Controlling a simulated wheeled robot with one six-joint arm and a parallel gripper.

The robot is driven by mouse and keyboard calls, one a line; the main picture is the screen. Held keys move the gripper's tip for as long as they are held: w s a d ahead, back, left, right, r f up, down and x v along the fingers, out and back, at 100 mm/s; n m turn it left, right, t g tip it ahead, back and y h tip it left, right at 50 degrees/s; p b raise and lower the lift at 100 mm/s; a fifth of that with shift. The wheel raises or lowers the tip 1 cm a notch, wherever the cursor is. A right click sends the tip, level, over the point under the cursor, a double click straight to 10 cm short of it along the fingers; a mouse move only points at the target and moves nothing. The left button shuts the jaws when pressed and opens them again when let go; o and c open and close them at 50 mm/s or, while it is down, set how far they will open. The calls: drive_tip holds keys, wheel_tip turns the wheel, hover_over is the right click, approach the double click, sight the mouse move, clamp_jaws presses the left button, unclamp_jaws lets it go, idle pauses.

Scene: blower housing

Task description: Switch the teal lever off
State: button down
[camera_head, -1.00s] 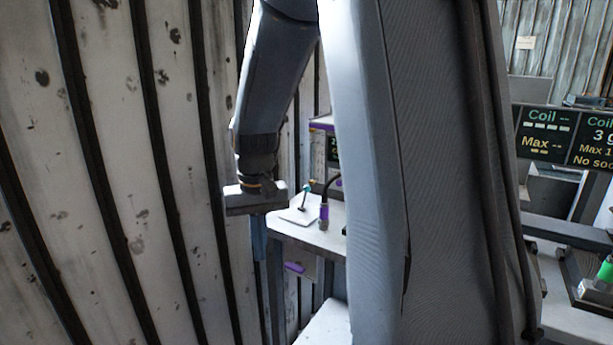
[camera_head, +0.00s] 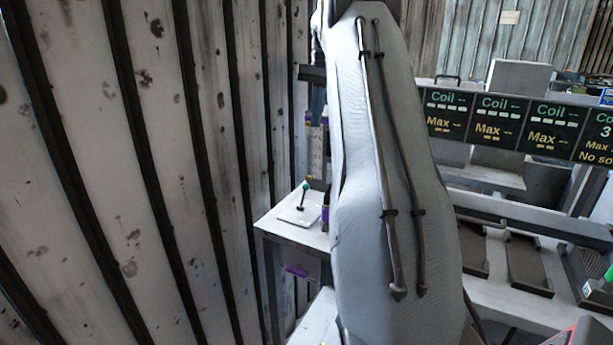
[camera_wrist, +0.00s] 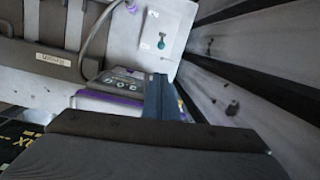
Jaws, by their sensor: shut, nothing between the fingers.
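The teal lever (camera_head: 305,188) stands on a small white plate (camera_head: 292,217) on the grey side table by the wall. Its dark stem leans slightly, with a teal knob on top. In the wrist view, the teal knob (camera_wrist: 161,45) shows from above on the white plate (camera_wrist: 177,22), between two small labels too small to read. My gripper (camera_head: 317,112) is shut and empty, above and behind the lever in the head view, partly hidden by my arm. In the wrist view, its blue-grey fingers (camera_wrist: 161,92) are apart from the lever.
A black cable connector with a purple band (camera_head: 325,212) stands right of the lever. A purple-trimmed instrument (camera_wrist: 122,85) lies close to my fingers in the wrist view. The ribbed wall (camera_head: 150,180) is close on the left. Dark display panels (camera_head: 497,120) stand over a bench at right.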

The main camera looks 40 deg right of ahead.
drive_tip(key=p, duration=0.5)
approach(303, 196)
drive_tip(key=d+f, duration=0.1)
drive_tip(key=f, duration=0.1)
drive_tip(key=w+d+f, duration=0.2)
drive_tip(key=f, duration=0.1)
drive_tip(key=shift+w+f, duration=0.15)
drive_tip(key=shift+f, duration=0.2)
